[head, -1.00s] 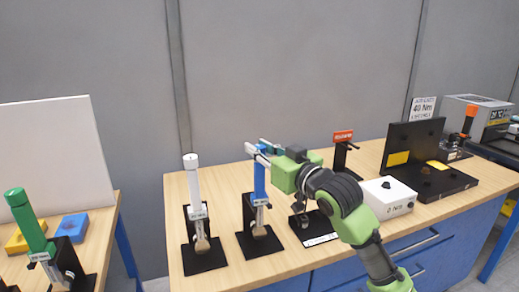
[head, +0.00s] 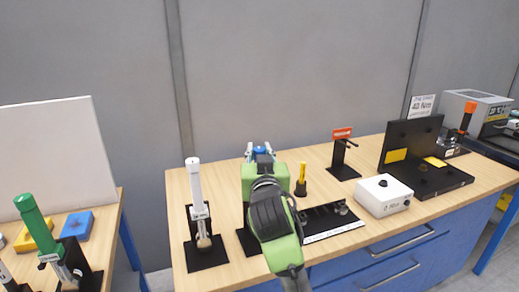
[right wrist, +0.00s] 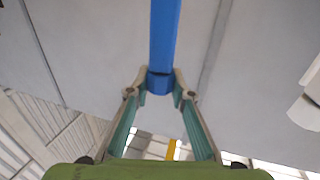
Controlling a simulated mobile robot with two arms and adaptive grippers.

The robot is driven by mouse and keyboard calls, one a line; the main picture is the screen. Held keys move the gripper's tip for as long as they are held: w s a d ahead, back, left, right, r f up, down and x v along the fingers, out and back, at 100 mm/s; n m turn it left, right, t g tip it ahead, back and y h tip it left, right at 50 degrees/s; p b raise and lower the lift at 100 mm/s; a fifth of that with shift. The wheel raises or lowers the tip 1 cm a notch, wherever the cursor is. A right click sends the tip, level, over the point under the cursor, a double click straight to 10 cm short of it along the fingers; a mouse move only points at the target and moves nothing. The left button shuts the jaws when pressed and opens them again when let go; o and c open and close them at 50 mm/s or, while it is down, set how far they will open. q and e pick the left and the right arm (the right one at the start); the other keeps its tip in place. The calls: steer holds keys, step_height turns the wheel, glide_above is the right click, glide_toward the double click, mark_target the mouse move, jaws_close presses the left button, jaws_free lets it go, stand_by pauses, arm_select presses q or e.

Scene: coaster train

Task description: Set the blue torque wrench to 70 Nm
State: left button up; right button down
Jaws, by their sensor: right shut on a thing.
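The blue torque wrench (head: 260,150) is mostly hidden behind my right arm in the head view; only a bit of its blue handle shows. My right gripper (head: 260,152) is shut on it. In the right wrist view the blue handle (right wrist: 164,40) runs between my fingertips (right wrist: 160,80). Its scale cannot be read. The black stand (head: 246,241) of this wrench shows partly beside my arm. My left gripper is not in view.
A white-handled wrench (head: 194,182) stands in a black stand to the left. A green-handled wrench (head: 35,220) is on the left table. To the right are a yellow-handled tool (head: 301,177), a white box with a knob (head: 384,196) and a 40 Nm sign (head: 422,106).

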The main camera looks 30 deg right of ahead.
mark_target(259, 149)
steer(key=shift+f+m+g+h+b, duration=0.15)
steer(key=shift+m+g+h+b, duration=0.15)
steer(key=shift+m+g+h, duration=0.7)
steer(key=shift+h, duration=0.4)
steer(key=c, duration=1.8)
jaws_free()
steer(key=shift+w, duration=0.1)
steer(key=shift+o, duration=0.2)
step_height(259, 149, up, 10)
steer(key=shift+d+r, duration=0.1)
